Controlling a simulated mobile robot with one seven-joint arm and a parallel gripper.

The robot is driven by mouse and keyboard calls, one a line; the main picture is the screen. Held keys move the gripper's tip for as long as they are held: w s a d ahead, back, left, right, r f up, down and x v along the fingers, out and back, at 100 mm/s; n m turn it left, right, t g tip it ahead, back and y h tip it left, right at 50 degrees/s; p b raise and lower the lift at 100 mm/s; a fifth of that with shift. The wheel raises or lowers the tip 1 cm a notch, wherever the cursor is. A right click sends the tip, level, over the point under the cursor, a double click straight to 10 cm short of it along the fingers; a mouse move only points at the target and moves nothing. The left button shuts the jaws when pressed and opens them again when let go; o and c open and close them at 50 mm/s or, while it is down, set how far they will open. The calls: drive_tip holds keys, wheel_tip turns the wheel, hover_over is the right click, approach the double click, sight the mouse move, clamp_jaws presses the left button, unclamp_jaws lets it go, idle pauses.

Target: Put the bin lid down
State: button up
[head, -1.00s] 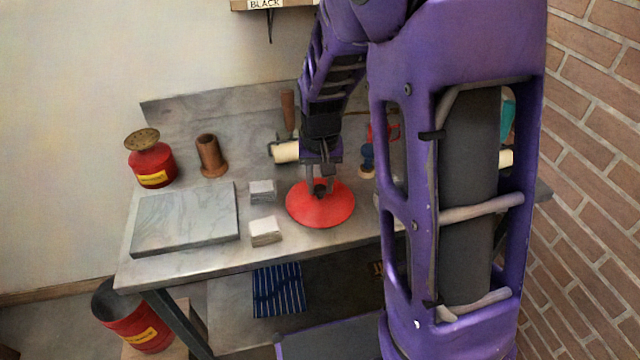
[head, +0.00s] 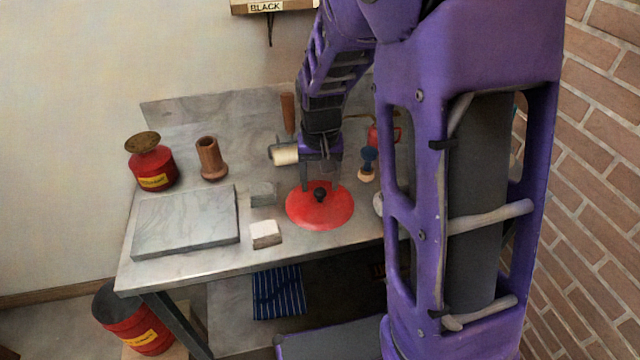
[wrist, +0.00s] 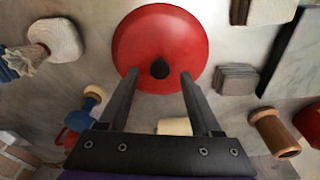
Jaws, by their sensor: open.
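The bin lid (head: 312,214) is a red disc with a black knob. It lies on the metal bench (head: 200,264), right of two small blocks. It also shows in the wrist view (wrist: 160,38), with its knob just beyond and between my fingertips. My gripper (head: 320,188) is open and empty, just above and behind the knob. In the wrist view my gripper (wrist: 158,76) has its fingers spread apart with the knob clear of them. The red bin (head: 140,325) stands below the bench at the lower left, its top open and dark inside.
A grey slab (head: 185,222) lies on the bench's left side. A red can with a brass top (head: 152,165) and a brown cylinder (head: 211,158) stand behind it. A roller (head: 285,155) and a blue-handled tool (head: 368,163) are behind the lid.

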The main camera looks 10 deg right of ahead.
sight(320, 206)
wheel_tip(320, 206, up, 10)
drive_tip(key=s+p, duration=0.1)
drive_tip(key=shift+s+r, duration=0.15)
drive_tip(key=shift+a, duration=0.1)
